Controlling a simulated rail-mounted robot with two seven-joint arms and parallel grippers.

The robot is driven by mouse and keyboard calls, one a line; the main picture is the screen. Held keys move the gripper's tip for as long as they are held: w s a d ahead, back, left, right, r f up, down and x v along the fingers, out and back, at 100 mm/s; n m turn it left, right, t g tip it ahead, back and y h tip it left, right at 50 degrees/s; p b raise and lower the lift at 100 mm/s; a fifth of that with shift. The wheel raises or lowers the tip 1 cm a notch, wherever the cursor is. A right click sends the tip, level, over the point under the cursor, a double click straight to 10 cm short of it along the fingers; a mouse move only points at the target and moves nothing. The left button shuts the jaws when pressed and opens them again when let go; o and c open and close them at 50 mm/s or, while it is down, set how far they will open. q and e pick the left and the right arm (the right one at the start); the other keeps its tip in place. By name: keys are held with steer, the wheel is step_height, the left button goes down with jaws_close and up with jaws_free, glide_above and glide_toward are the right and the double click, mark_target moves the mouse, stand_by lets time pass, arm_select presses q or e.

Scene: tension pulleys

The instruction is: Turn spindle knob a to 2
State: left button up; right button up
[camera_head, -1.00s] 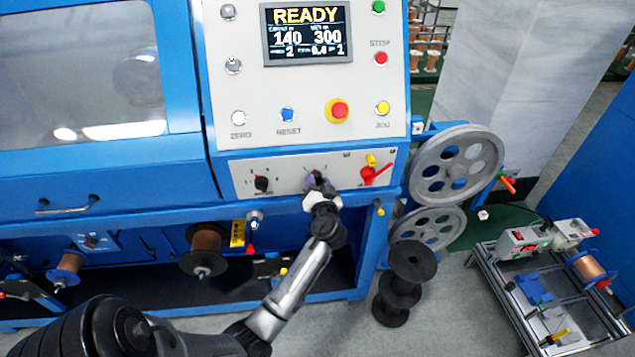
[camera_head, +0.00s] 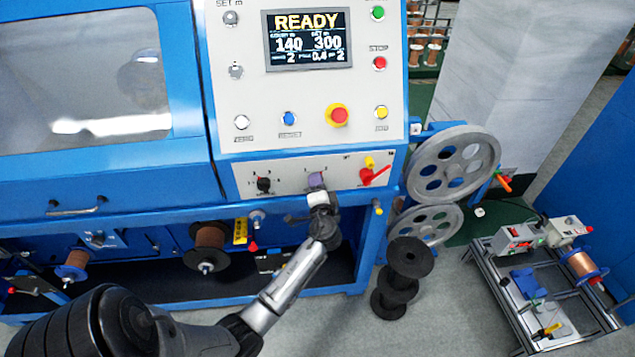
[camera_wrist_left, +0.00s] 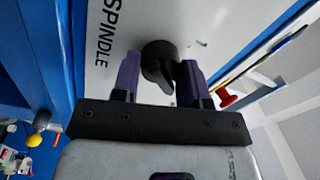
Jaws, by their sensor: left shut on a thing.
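Spindle knob a (camera_wrist_left: 158,60) is a black knob on the light panel, beside the printed word SPINDLE in the left wrist view. My left gripper (camera_wrist_left: 160,82) has its purple fingers on either side of the knob and is shut on it. In the head view my left gripper (camera_head: 316,181) reaches up to the lower panel (camera_head: 290,179) and hides the knob. The display (camera_head: 307,38) reads READY, 140 and 300, with a small 2 at its bottom right. My right gripper is not in view.
Another black knob (camera_head: 264,185) is left of my gripper on the same panel. A red lever (camera_head: 374,175) is to the right. Grey pulley wheels (camera_head: 455,165) stand beyond the panel's right edge. Black spools (camera_head: 402,275) stand on the floor below.

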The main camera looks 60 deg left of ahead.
arm_select(q)
steer(key=shift+m, duration=0.6)
steer(key=o, duration=0.9)
steer(key=shift+d, duration=0.1)
steer(key=shift+v, duration=6.8)
steer(key=shift+s, duration=0.15)
